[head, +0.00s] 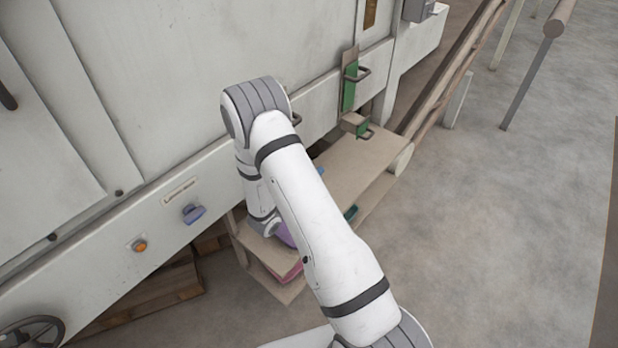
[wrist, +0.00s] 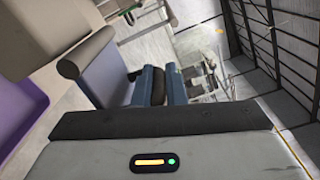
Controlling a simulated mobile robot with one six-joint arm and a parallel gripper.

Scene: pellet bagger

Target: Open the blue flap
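My gripper (wrist: 161,72) is at the lower centre of the wrist view, with blue-grey fingers close together and dark parts between them. Whether they are fully shut or hold anything is not clear. In the head view my arm hides the gripper. A small patch of blue (head: 320,172) shows at the arm's edge above the shelf; it may be part of the blue flap, most of which is hidden. In the wrist view a grey-blue panel (wrist: 104,76) lies just left of the fingers, near a dark rounded bar (wrist: 88,50); I cannot tell if it is the flap.
A green flap (head: 349,90) with a handle is on the pale machine, above a wooden shelf (head: 350,180). A purple surface (head: 285,236) and a pink one (head: 289,273) show by the shelf's near end. A blue-purple knob (head: 193,213) is at left.

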